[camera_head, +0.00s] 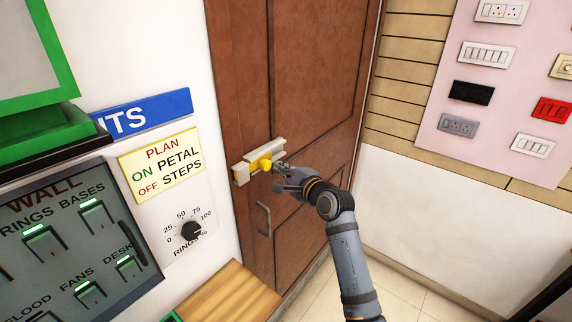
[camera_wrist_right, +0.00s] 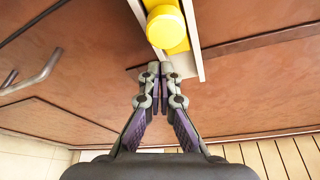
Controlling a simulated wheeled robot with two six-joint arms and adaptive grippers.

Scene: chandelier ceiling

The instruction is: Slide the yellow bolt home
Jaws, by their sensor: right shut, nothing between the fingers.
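The yellow bolt (camera_head: 261,163) sits in a pale bolt housing (camera_head: 243,173) mounted across the brown door (camera_head: 290,70) and its frame. In the right wrist view the bolt's round yellow knob (camera_wrist_right: 166,27) stands out at the top, with the pale housing beside it. My right gripper (camera_head: 281,168) is at the right side of the knob. In the right wrist view the right gripper (camera_wrist_right: 154,68) is shut, its fingertips together just below the knob, with nothing between them. I cannot tell whether the tips touch the knob. My left gripper is not in view.
A metal door handle (camera_head: 264,219) is below the bolt. A wall panel of green-lit switches (camera_head: 75,240), a yellow sign (camera_head: 160,163) and a black dial (camera_head: 191,230) are left of the door. A wooden surface (camera_head: 225,297) juts out low. A pink board with sockets (camera_head: 500,110) hangs at right.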

